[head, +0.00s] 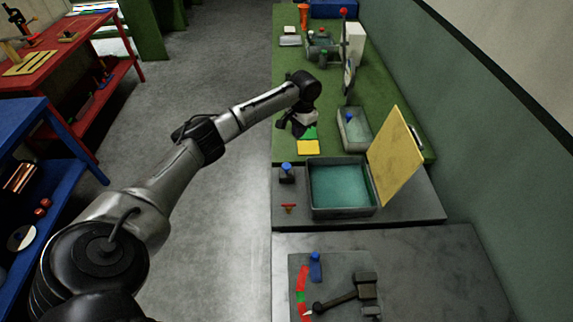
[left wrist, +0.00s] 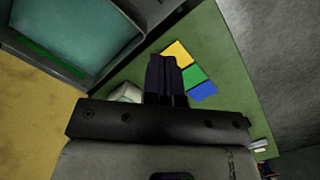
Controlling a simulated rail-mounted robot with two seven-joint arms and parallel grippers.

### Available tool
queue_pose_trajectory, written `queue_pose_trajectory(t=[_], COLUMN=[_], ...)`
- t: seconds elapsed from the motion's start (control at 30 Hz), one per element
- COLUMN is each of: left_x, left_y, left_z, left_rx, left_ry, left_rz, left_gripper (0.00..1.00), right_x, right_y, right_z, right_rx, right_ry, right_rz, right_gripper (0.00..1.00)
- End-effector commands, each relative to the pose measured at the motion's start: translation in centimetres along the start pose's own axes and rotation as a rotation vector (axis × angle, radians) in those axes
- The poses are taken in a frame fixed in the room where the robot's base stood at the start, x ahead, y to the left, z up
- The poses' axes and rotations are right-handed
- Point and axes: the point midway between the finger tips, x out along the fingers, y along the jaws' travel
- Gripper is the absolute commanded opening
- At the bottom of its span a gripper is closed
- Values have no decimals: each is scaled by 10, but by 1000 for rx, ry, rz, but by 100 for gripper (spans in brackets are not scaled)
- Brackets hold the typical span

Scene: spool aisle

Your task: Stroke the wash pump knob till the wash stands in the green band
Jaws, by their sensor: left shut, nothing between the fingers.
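The wash tank (head: 313,198) is a grey open box of teal liquid on the grey counter; its yellow lid (head: 396,155) stands open at its right. In the left wrist view the tank (left wrist: 88,72) shows at upper left, with a thin green strip (left wrist: 48,54) along an inner wall. A blue-topped knob (head: 286,167) on a dark base stands left of the tank; I cannot tell for sure that it is the pump knob. My left gripper (head: 299,132) is shut and empty, beyond the tank, above the coloured tiles. Its closed fingers (left wrist: 166,78) show in the wrist view. My right gripper is not in view.
Yellow (head: 308,147) and green (head: 310,134) tiles lie under my left gripper; a blue tile (left wrist: 203,92) shows in the wrist view. A small red handle (head: 289,208) is at the tank's front left.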

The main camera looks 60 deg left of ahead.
Motion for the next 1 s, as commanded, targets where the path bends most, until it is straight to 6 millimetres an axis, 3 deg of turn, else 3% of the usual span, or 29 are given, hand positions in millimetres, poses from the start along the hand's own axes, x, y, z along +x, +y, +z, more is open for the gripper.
queue_pose_trajectory(t=[0.23,1.0], left_x=[-12,-12], left_y=[0,0], left_z=[0,0], left_rx=[0,0], left_ry=[0,-1], left_rz=[0,0], left_gripper=[0,0], right_x=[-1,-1], right_y=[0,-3], right_z=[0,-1], right_rx=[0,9], right_ry=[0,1], right_rz=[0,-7], right_gripper=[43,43])
